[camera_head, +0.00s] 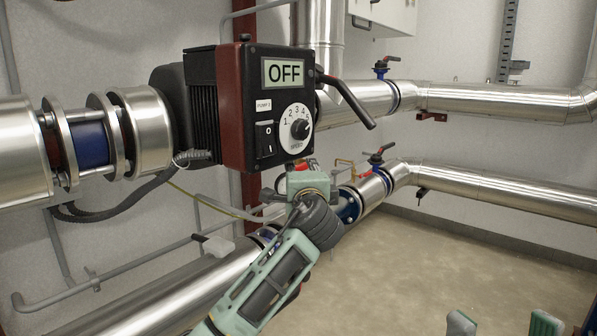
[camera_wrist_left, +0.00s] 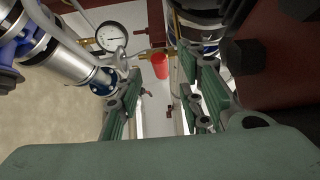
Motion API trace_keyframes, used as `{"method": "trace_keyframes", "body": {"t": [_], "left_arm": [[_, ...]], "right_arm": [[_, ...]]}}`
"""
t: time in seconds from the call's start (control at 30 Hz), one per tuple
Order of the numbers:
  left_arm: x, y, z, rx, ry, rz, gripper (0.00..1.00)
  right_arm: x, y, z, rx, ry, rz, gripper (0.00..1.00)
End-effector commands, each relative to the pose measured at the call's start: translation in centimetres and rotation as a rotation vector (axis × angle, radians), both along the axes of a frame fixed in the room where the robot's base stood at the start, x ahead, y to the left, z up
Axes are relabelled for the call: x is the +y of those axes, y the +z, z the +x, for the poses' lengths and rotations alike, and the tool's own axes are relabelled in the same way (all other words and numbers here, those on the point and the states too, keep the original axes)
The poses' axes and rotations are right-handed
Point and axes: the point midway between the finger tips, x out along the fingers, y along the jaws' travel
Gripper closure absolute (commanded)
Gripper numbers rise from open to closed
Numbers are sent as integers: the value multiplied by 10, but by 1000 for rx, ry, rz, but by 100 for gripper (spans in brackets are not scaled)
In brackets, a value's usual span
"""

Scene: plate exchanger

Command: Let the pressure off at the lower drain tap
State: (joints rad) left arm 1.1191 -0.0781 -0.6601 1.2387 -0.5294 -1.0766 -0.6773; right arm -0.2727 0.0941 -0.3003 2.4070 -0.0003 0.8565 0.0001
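My left gripper (camera_head: 305,184) is under the pump control box. In the left wrist view its fingers (camera_wrist_left: 162,100) stand apart with nothing between their tips. Ahead of them are a thin brass pipe (camera_wrist_left: 150,51) and a red cap-like piece (camera_wrist_left: 160,67), apart from the fingers. Small reddish taps (camera_wrist_left: 147,93) show lower, between the fingers. I cannot tell which of these is the lower drain tap. In the head view a brass fitting (camera_head: 345,163) shows just right of my left gripper. My right gripper (camera_head: 503,326) shows only two separated fingertips at the bottom edge.
The pump control box (camera_head: 265,108) reads OFF and hangs close above my left gripper. A pressure gauge (camera_wrist_left: 110,37) is at upper left in the wrist view. Silver pipes with a red-handled valve (camera_head: 380,153) run along the wall. The floor (camera_head: 430,260) at right is clear.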

Motion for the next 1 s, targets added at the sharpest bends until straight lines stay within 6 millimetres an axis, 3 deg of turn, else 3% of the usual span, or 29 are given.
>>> {"method": "trace_keyframes", "body": {"t": [0.2,0.4,0.9,1.0], "left_arm": [[5,-2,29,1,0,-1,65],[7,-1,46,1,-1,-2,65],[8,0,54,0,-2,-3,65],[8,0,54,0,-2,-3,74]], "right_arm": [[2,-1,2,-23,-1,-6,62],[2,6,3,-44,-2,-6,62],[1,10,3,-60,-5,3,62],[1,10,3,-61,-5,1,62]]}}
